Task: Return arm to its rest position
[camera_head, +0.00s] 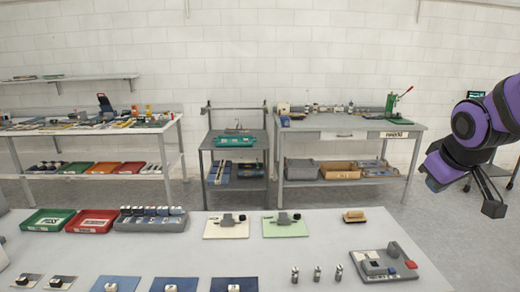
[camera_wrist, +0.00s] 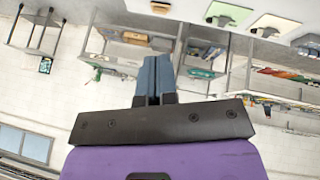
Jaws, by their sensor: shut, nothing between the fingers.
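My arm, purple and black, is raised at the right edge of the head view, above and to the right of the near table's far right corner. My gripper (camera_wrist: 153,75) shows in the wrist view with its two blue-grey fingers together and nothing between them. It touches nothing that I can see. In the head view the fingers are hard to make out against the dark wrist parts. The wrist view is upside down, with the near table at its top.
The near table (camera_head: 330,235) holds a green tray (camera_head: 48,220), a red tray (camera_head: 92,221), white and green plates, a brush (camera_head: 354,216) and a grey fixture (camera_head: 384,263). A back workbench (camera_head: 345,127) with a green press (camera_head: 397,104) stands left of my arm. Grey floor lies between.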

